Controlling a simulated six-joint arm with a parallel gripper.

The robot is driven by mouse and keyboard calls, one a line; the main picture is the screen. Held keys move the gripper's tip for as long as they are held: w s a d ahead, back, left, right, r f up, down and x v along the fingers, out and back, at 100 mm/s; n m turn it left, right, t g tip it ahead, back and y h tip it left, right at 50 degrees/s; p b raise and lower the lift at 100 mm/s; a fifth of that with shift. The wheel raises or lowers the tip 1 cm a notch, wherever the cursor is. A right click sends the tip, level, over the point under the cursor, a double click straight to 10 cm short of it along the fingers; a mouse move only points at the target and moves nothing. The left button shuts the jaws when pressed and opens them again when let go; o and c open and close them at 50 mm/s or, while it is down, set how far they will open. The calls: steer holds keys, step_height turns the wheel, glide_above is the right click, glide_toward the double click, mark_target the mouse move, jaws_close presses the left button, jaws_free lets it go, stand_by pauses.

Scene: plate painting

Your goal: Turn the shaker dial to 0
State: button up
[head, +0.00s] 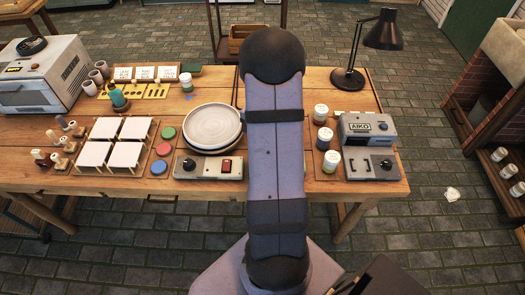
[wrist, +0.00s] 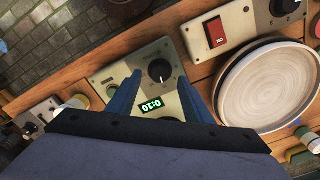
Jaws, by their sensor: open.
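A pale panel (wrist: 110,80) in the wrist view carries a round black dial (wrist: 160,70) and a small display (wrist: 152,105) with green digits that seem to read 0:10. I take this as the shaker's panel, but no name is readable on it. My gripper (wrist: 159,78) is open, its two blue fingers apart with the dial between their tips in the picture. Whether they touch the dial or how high they are, I cannot tell. The dial's setting is too small to read surely. In the head view my arm hides this panel and my gripper.
A round plate (head: 213,125) and a box with a red switch (head: 226,166) stand left of my arm. Several paint jars (head: 325,138) and the AIKO device (head: 365,127) stand to the right. A black lamp (head: 383,32) is behind. White tiles (head: 128,128) lie at left.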

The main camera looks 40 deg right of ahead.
steer(key=shift+f, duration=1.6)
steer(key=c, duration=1.1)
steer(key=shift+o, duration=0.2)
